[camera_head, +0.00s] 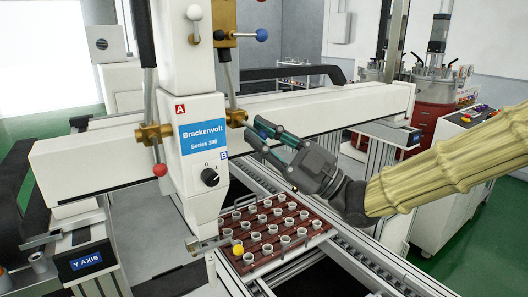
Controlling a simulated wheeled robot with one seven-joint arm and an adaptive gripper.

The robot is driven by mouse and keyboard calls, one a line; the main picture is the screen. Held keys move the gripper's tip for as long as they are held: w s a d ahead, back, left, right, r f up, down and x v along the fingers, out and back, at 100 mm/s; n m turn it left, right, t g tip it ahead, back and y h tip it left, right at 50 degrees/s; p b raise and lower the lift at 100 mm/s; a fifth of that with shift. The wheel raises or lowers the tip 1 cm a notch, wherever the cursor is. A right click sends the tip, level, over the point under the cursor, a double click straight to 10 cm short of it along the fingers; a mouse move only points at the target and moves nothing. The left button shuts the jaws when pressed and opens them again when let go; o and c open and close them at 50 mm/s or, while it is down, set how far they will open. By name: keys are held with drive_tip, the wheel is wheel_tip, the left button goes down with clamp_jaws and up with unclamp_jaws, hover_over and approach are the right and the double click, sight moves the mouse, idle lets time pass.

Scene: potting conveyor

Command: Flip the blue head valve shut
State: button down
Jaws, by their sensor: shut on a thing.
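The blue-knobbed lever (262,34) stands out sideways from an upper brass valve (222,35) on the white machine head, crosswise to the pipe below. A lower brass valve (236,117) sits on the head's right side, above the blue B label (224,155). My gripper (256,132) is well below the blue knob, with its fingertips at the lower valve. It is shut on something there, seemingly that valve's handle. The dark fingers hide the held part, and I cannot tell its colour or angle.
A red-knobbed lever (160,170) hangs down from the left brass valve (150,132). A white knob (194,13) is high on the head. A black dial (209,177) is on the front. Below is a red tray (262,262) of white pots. A white beam (330,104) runs behind.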

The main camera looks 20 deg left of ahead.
drive_tip(key=shift+s+a+f+m+t+h+b, duration=0.35)
drive_tip(key=shift+m+t+b, duration=1.5)
drive_tip(key=shift+m+t, duration=0.7)
drive_tip(key=shift+s+a+f+m+t+h+b, duration=0.1)
drive_tip(key=shift+s+a+f+m+t+b, duration=0.3)
drive_tip(key=shift+m+t+b, duration=2.05)
drive_tip(key=shift+s+a+f+m+t+h+b, duration=0.2)
drive_tip(key=shift+s+m+t+b, duration=0.3)
drive_tip(key=shift+m+t+b, duration=1.4)
drive_tip(key=m+p, duration=0.1)
drive_tip(key=m, duration=0.2)
drive_tip(key=shift+r+t+h, duration=0.1)
drive_tip(key=shift+t+h, duration=0.15)
drive_tip(key=shift+t, duration=0.15)
drive_tip(key=c, duration=1.3)
unclamp_jaws()
drive_tip(key=shift+n+g+p, duration=0.3)
